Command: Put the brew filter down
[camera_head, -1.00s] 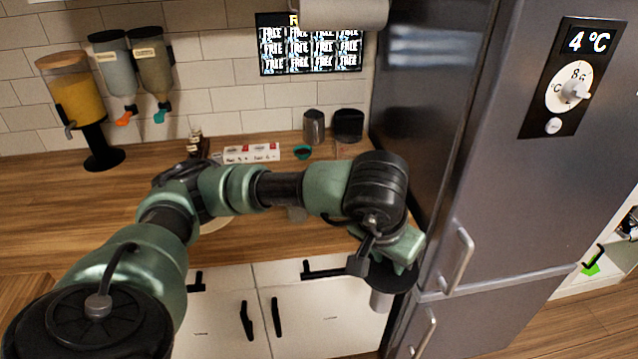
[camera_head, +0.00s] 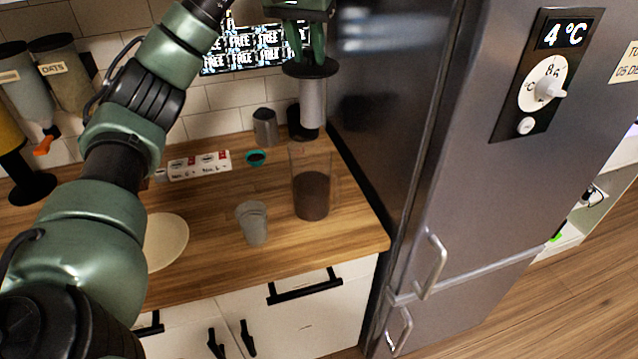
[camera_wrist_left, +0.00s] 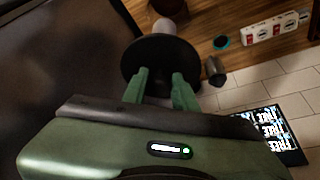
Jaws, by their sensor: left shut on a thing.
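The brew filter has a wide black disc (camera_head: 322,70) with a pale grey cylinder (camera_head: 312,104) hanging upright below it. My left gripper (camera_head: 303,58) is above the disc and shut on the filter, holding it raised over the right end of the counter. In the left wrist view the black disc (camera_wrist_left: 160,58) lies at the fingertips (camera_wrist_left: 160,78), with part of the cylinder (camera_wrist_left: 164,26) beyond. In the head view the cylinder shows just above a clear glass vessel (camera_head: 311,195) with dark contents; whether they line up in depth I cannot tell. My right gripper is out of view.
A grey cup (camera_head: 252,222) stands left of the glass vessel, and a pale plate (camera_head: 165,242) farther left. The fridge (camera_head: 400,130) stands close on the right.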

